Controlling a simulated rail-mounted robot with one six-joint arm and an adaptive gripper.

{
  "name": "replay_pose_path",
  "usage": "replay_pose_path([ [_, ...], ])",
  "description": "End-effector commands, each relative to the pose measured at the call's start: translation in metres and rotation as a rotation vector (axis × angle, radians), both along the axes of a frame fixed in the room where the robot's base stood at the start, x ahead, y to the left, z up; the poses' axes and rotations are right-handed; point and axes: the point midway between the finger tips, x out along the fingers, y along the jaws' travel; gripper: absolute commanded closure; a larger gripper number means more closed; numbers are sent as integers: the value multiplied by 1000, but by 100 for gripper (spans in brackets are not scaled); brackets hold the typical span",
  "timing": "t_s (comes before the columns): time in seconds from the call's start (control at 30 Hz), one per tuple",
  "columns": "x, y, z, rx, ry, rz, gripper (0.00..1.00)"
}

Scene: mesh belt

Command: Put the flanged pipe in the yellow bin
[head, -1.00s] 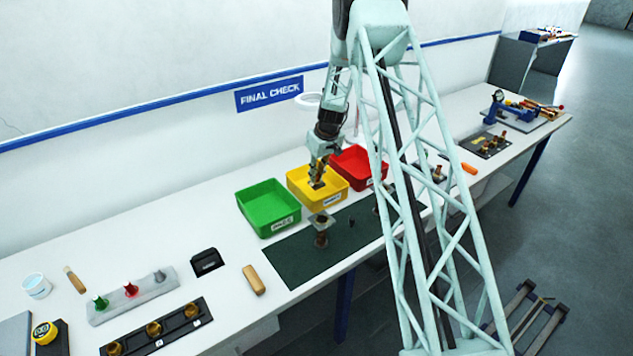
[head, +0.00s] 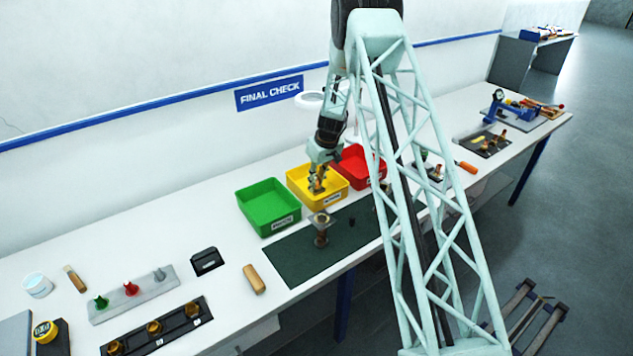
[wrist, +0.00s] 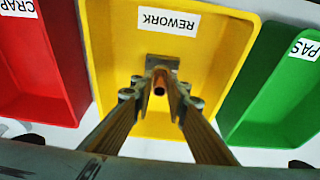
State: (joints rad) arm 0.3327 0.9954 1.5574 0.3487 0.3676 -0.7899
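The yellow bin (head: 336,199), labelled REWORK, stands between the green and red bins; it also shows in the wrist view (wrist: 221,43). A flanged pipe (wrist: 159,89) is inside it, with its round coppery end toward the wrist camera and its grey square flange at the far end. My gripper (head: 318,187) reaches down into the yellow bin. Contact between flange and bin floor is hard to judge. Another flanged piece (head: 321,233) stands upright on the dark green mat.
The green bin (head: 259,218) is left of the yellow one and the red bin (head: 349,163) right. The dark mat (head: 290,262) lies in front. A wooden-looking block (head: 254,279) and black holder (head: 206,261) lie left. My lattice arm link hides part of the bench.

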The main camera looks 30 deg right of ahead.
Motion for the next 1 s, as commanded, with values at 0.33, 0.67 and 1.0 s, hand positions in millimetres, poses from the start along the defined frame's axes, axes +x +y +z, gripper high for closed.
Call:
replay_pose_path([
  [0.33, 0, 0, 1, 0, 0, 0, 74],
  [0.67, 0, 0, 4, 0, 0, 0, 74],
  [1.0, -6, -1, 27, 1, -2, -1, 74],
])
